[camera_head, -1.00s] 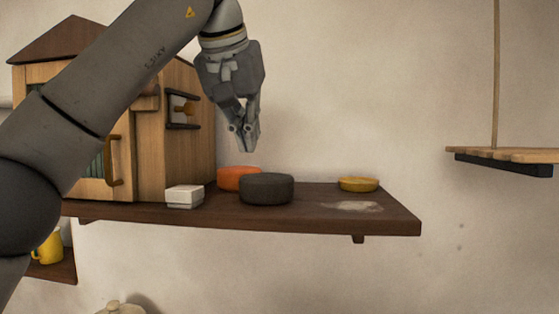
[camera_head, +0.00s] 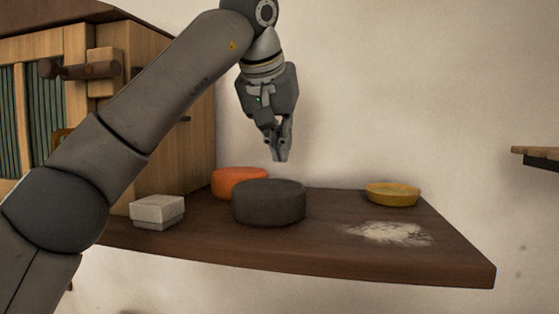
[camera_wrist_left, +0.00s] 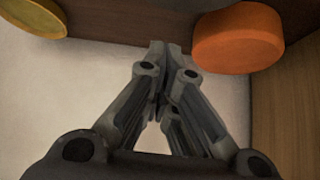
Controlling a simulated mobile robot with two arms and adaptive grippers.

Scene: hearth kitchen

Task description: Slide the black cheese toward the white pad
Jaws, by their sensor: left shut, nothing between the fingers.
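The black cheese (camera_head: 268,202) is a thick dark round lying flat on the brown wooden shelf, near its middle. A flat, ragged white patch (camera_head: 390,233) lies on the shelf to its right, apart from it; it is the only flat white area I see. My left gripper (camera_head: 281,160) points down, shut and empty, with its tips above the black cheese in the picture and apparently behind it, near the wall. In the left wrist view the shut fingertips (camera_wrist_left: 165,48) hold nothing. My right gripper is not in view.
An orange round (camera_head: 240,182) sits close behind the black cheese at left, and shows in the wrist view (camera_wrist_left: 238,40). A small white box (camera_head: 157,211) stands left. A yellow dish (camera_head: 392,194) is at the back right. The shelf's right end (camera_head: 455,262) is bare.

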